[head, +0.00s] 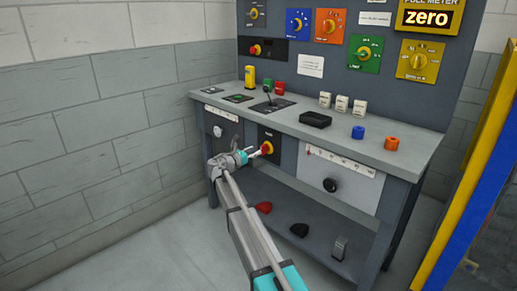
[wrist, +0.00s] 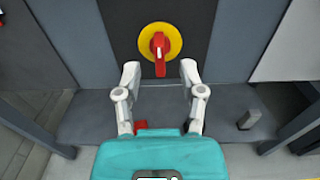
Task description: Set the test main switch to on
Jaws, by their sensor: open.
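A red rotary switch handle on a round yellow plate (wrist: 161,43) sits on a dark panel in the bench front. Its handle hangs straight down in the wrist view, with a pale line along it. In the head view the switch (head: 267,148) is just right of my gripper (head: 246,154). In the wrist view my gripper (wrist: 160,72) is open, one finger low on each side of the handle. The fingers look apart from the handle, with nothing between them; the exact depth gap is unclear. Any label near the switch is unreadable.
A similar red and yellow switch (head: 255,49) sits on the upright panel, below coloured dials. The bench top (head: 405,150) overhangs the front and carries a lever (head: 268,94), buttons and blocks. A drawer-like white panel with a black knob (head: 330,185) is to the right. The lower shelf holds small objects.

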